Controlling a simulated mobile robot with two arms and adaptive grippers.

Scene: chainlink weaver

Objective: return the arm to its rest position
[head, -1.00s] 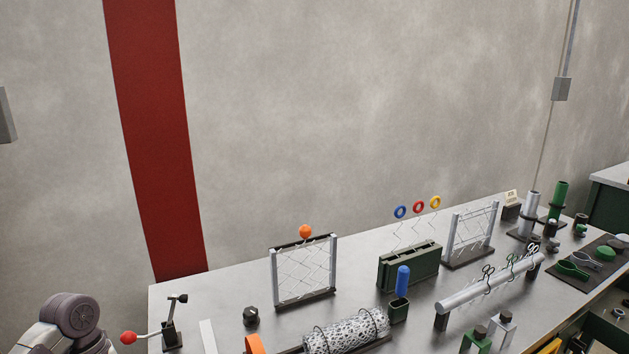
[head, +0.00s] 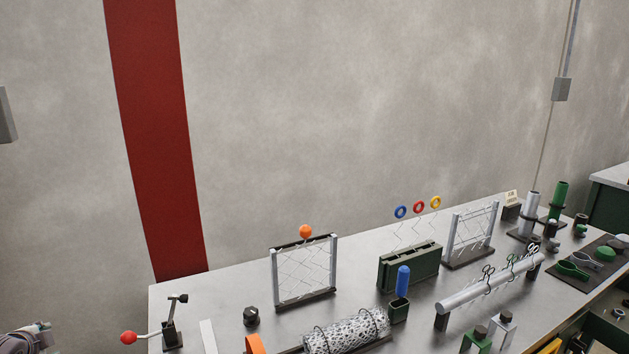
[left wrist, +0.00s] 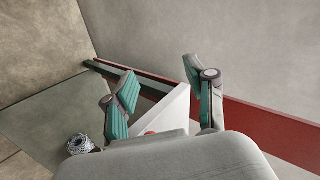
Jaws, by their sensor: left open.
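My left gripper (left wrist: 158,95) shows in the left wrist view with its two green-padded fingers spread apart and nothing between them. Behind the fingers are a pale panel and a red strip (left wrist: 270,132) along the wall. In the head view only a small part of my left arm (head: 28,338) shows at the bottom left corner, left of the workbench (head: 235,290). The left fingers are not seen there. My right gripper is in neither view.
A crank with a red knob (head: 129,338) juts past the bench's left end, nearest my left arm. The bench holds a mesh frame (head: 304,270), a mesh roll (head: 346,332), a green block (head: 409,266) and a rail with clips (head: 470,292). A mesh roll (left wrist: 80,144) lies low in the wrist view.

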